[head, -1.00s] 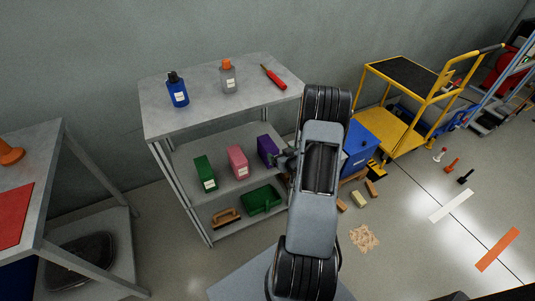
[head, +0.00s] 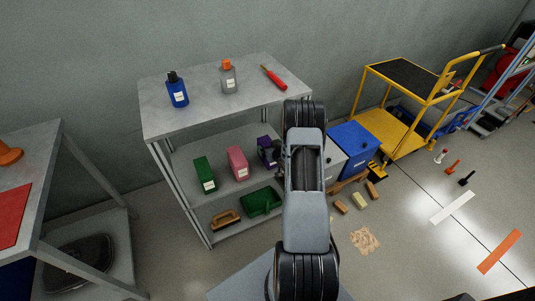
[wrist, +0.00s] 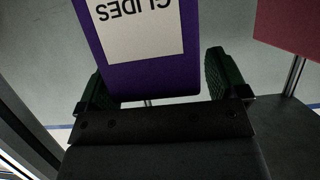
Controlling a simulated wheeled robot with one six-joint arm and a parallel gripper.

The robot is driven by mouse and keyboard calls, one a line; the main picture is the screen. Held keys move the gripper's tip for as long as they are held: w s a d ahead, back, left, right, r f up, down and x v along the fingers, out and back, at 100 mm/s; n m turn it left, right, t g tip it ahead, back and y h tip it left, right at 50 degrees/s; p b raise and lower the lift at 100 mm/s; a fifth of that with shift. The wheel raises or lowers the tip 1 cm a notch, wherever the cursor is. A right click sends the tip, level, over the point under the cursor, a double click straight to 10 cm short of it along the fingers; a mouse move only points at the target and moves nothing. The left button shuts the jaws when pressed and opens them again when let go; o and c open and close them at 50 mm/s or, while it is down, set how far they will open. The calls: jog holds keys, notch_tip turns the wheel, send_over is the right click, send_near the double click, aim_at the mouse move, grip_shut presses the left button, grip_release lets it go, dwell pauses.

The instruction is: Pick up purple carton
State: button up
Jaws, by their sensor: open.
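The purple carton (head: 264,146) stands on the middle shelf of the grey shelf unit (head: 160,118), at the right end of a row of cartons. My arm partly hides it in the head view. In the wrist view the purple carton (wrist: 150,78) fills the upper middle, with a white label that appears upside down. My gripper (wrist: 168,85) is open, with one dark green finger pad on each side of the carton's near end. I cannot tell whether the pads touch it.
A pink carton (head: 238,163) stands left of the purple one, and shows at the wrist view's upper right (wrist: 288,25). A green carton (head: 204,174) is farther left. A green tray (head: 261,201) and a brush (head: 226,218) lie on the lower shelf.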

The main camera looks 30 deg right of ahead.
jog(key=shift+w, duration=0.1)
jog(key=c, duration=1.5)
